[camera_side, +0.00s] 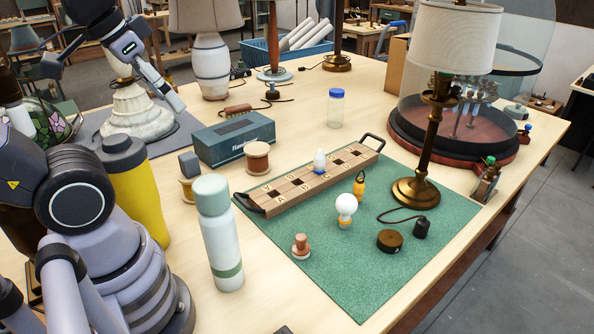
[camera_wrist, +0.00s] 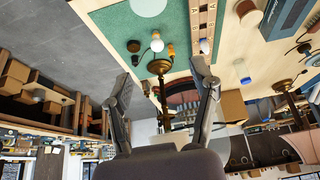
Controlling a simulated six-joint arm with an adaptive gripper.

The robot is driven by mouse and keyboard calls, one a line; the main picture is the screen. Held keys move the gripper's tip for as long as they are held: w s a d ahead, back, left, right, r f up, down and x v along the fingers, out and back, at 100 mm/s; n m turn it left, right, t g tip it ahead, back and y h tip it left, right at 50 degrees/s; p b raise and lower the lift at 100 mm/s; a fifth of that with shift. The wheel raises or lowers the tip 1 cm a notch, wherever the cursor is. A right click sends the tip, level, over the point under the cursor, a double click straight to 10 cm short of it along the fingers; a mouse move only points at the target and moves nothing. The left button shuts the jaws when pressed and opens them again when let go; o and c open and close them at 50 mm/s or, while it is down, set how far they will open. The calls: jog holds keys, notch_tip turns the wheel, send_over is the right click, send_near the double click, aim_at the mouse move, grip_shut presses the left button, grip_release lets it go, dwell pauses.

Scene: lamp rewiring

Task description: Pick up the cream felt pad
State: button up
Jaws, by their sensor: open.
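I cannot clearly make out the cream felt pad in either view. A small copper-coloured piece (camera_side: 301,243) stands on the green mat (camera_side: 330,275) in the side view. A thin pale disc (camera_side: 301,254) shows around its foot, too small to tell whether it is felt. My gripper (camera_wrist: 171,72) is open and empty in the wrist view. Its fingers are spread on either side of the brass lamp (camera_wrist: 159,68) in the picture, with no contact visible.
On the mat are a lettered wooden tray (camera_side: 290,190), a bulb (camera_side: 346,206), a dark puck (camera_side: 390,240) and the tall brass lamp (camera_side: 427,145). A mint bottle (camera_side: 219,240) stands at the near mat edge. A blue-grey box (camera_side: 233,138) and spool (camera_side: 257,158) stand behind.

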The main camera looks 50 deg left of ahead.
jog(key=w+d+f+n+g+h, duration=0.45)
jog(key=w+f+g+h, duration=0.2)
jog(key=f+g, duration=0.2)
jog(key=n+t+h, duration=0.6)
jog(key=n+h, duration=0.4)
jog(key=n, duration=0.2)
send_over(301, 237)
jog(key=s+a, duration=0.3)
jog(key=s, duration=0.2)
notch_tip(301, 237, down, 16)
jog(key=a+f+n+t+y, duration=0.1)
jog(key=f+n+t, duration=0.2)
jog(key=f, duration=0.1)
jog(key=f+n+t+y, duration=0.1)
jog(key=f+n+t, duration=0.2)
jog(key=f, duration=0.1)
jog(key=a+f+n+t+y, duration=0.1)
jog(key=f+n+t, duration=0.2)
jog(key=f, duration=0.2)
jog(key=shift+w+a+n, duration=0.2)
jog(key=shift+a+n, duration=0.1)
jog(key=shift+n, duration=0.05)
jog(key=x, duration=0.7)
jog(key=shift+d, duration=0.15)
jog(key=shift+c, duration=0.3)
grip_shut()
